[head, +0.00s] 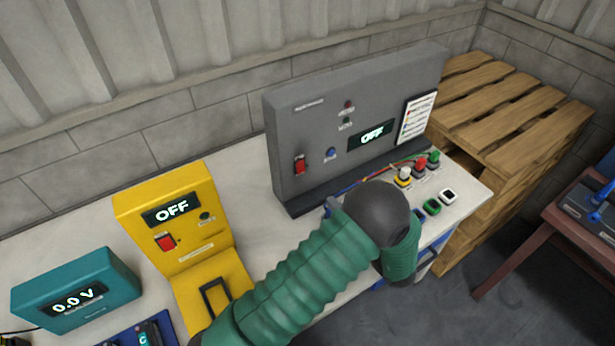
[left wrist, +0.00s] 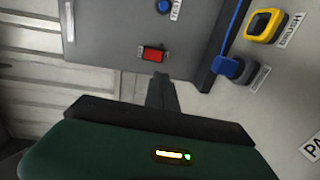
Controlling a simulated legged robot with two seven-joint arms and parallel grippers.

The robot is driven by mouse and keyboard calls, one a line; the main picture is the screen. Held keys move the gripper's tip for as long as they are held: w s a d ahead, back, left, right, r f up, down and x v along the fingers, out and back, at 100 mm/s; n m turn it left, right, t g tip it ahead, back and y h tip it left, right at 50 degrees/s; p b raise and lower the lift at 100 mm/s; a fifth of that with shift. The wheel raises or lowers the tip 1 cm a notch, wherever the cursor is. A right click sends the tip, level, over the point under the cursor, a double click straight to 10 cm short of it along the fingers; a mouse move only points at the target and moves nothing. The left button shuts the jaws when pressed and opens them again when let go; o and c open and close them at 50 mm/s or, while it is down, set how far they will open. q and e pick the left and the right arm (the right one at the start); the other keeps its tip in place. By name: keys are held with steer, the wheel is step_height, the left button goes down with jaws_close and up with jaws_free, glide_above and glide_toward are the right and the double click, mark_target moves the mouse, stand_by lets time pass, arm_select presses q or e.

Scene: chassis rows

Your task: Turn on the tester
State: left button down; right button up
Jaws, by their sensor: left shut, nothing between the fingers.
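A grey panel unit (head: 315,125) stands upright on the bench, and its display (head: 372,135) reads OFF. A red switch (head: 299,165) sits at its lower left, with a blue button (head: 330,152) to the right. The left wrist view shows the red switch (left wrist: 153,53) just beyond my left gripper (left wrist: 161,82), whose fingers are shut and empty. They appear close to the switch; contact cannot be told. In the head view my green arm hides most of that gripper. A yellow unit (head: 190,235) also reads OFF and has its own red switch (head: 166,242). My right gripper is out of view.
A teal meter (head: 78,290) reading 0.0 V stands at the left of the white bench (head: 257,205). Coloured plugs and sockets (head: 433,205) lie before the grey panel. Wooden pallets (head: 520,110) are stacked at right, near a brown table (head: 570,225).

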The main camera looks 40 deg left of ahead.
mark_target(302, 172)
arm_select(q)
steer(key=shift+w+a, duration=0.1)
steer(key=p+x, duration=0.3)
steer(key=x, duration=1)
steer(key=shift+a, duration=0.35)
steer(key=shift+w+a+f, duration=0.1)
steer(key=shift+a, duration=0.05)
steer(key=shift+a+b, duration=0.1)
steer(key=shift+b, duration=0.7)
steer(key=shift+w, duration=0.1)
steer(key=shift+f, duration=0.15)
